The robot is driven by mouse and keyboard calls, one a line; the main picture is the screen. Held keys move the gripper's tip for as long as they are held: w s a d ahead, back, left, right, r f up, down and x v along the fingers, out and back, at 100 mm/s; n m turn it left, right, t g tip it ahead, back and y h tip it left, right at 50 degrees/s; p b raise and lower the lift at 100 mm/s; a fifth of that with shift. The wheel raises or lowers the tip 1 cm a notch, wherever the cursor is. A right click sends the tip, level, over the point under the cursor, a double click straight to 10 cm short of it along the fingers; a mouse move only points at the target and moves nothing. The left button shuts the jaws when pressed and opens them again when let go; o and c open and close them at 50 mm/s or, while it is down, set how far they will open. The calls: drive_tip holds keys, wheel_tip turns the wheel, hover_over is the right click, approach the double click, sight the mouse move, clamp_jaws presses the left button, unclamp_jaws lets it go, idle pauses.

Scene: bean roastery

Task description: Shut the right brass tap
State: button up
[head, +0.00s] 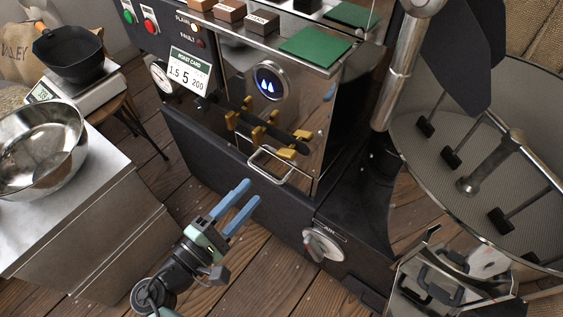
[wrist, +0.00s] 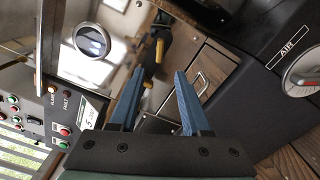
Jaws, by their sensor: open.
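Three brass taps sit in a row along a dark bar on the polished steel panel (head: 310,90), which mirrors them. The right brass tap (head: 286,154) is the one nearest the panel's right edge; the middle tap (head: 258,134) and left tap (head: 231,120) are farther left. Their handle angles are hard to tell. My gripper (head: 250,192) is open and empty, with blue fingers, below and left of the right tap and apart from it. In the wrist view, brass pieces (wrist: 160,50) show between and beyond the fingertips (wrist: 160,73); which tap they belong to is unclear.
A wire handle (head: 270,166) sticks out below the taps. An air dial (head: 322,245) is at lower right. A metal bowl (head: 38,148) stands on the left cabinet. The floor around my arm is clear.

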sight(283, 158)
drive_tip(key=b+x, duration=0.2)
drive_tip(key=x, duration=0.9)
drive_tip(key=shift+w+d, duration=0.2)
drive_tip(key=shift+w, duration=0.1)
clamp_jaws()
